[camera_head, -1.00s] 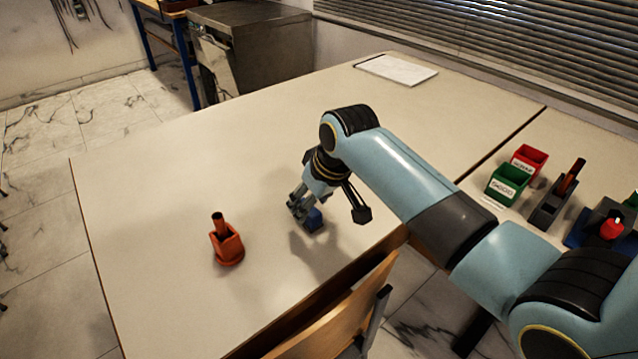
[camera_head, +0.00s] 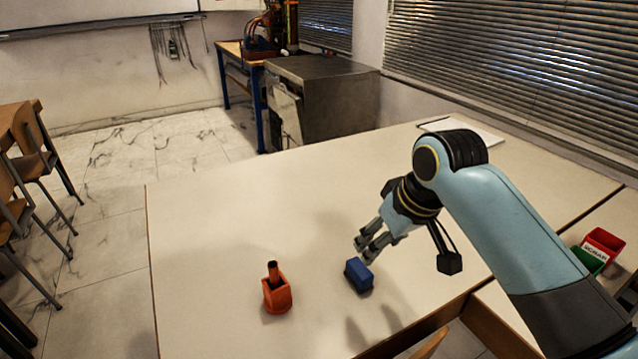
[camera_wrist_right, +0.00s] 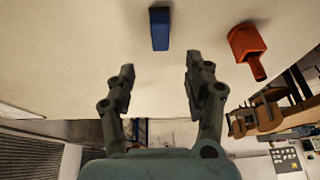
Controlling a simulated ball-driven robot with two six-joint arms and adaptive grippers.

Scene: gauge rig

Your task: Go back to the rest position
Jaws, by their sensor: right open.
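My right gripper (camera_head: 367,247) is open and empty above the table, just up and behind the blue block (camera_head: 359,275). In the right wrist view the two fingers of the gripper (camera_wrist_right: 160,80) are spread apart, and the blue block (camera_wrist_right: 160,28) lies beyond them, clear of both. The block rests on the table, apart from the gripper. An orange holder (camera_head: 277,294) with a dark orange peg (camera_head: 273,268) standing in it is on the table to the left of the block. My left gripper does not show.
The pale table (camera_head: 220,230) is mostly clear. A red bin (camera_head: 603,245) and a green bin (camera_head: 588,261) stand at the right. A paper pad (camera_head: 462,130) lies at the back. A metal cabinet (camera_head: 325,105) stands behind, chairs (camera_head: 40,165) at the left.

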